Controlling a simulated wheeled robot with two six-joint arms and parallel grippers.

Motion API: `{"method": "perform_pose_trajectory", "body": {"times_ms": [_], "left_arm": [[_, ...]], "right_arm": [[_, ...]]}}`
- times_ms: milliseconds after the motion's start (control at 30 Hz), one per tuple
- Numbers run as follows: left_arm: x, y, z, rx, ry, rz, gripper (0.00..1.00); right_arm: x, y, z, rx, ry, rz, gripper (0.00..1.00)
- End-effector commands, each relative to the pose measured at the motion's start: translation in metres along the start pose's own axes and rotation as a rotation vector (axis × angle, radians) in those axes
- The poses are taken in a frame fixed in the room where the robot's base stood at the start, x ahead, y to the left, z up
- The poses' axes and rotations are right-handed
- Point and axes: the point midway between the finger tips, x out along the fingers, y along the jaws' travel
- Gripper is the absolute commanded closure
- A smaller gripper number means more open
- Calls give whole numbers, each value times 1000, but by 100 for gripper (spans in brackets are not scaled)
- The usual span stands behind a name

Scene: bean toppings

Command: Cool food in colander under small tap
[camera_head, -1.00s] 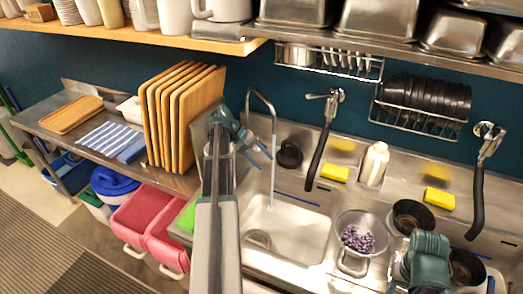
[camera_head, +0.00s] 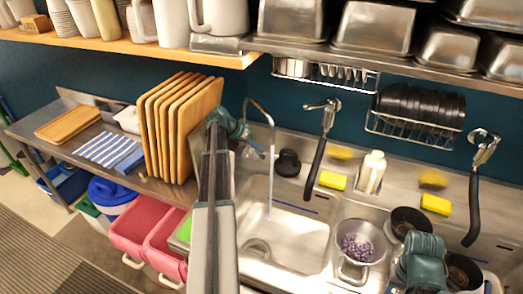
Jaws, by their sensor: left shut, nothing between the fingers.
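A grey metal colander (camera_head: 378,251) holding small purple beans (camera_head: 357,247) stands at the right edge of the left sink basin. The small tap (camera_head: 262,104) is a thin curved spout at the back of that basin. A thin stream of water (camera_head: 270,190) falls from it, left of the colander and apart from it. My left gripper (camera_head: 257,148) is shut and empty, close beside the tap's column. Whether it touches the tap I cannot tell. My right arm shows at the lower right, beside the colander; its fingers cannot be made out.
Dark pans (camera_head: 408,219) stand right of the colander. A yellow sponge (camera_head: 333,180) and a white bottle (camera_head: 372,172) are on the sink's back ledge. A black-handled sprayer (camera_head: 317,155) hangs on the wall. Wooden boards (camera_head: 180,120) stand left of my left arm. The left basin (camera_head: 300,235) has open room.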

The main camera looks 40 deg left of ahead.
Motion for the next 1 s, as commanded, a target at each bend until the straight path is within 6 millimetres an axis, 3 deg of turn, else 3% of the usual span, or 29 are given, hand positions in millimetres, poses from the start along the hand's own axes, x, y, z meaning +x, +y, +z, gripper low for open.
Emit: {"method": "perform_pose_trajectory", "body": {"times_ms": [133, 333, 733, 1000], "left_arm": [[-3, -11, -23, 280, 42, -41, 100], [-4, -19, -36, 486, 64, -78, 100], [4, -21, -37, 522, 67, -85, 100], [37, -25, -38, 523, 66, -83, 100]], "right_arm": [[-7, 1, 0, 0, 0, 0, 50], [-9, 1, 1, 0, 0, 0, 50], [-3, 0, 0, 0, 0, 0, 50], [22, -2, -1, 1, 0, 0, 50]]}}
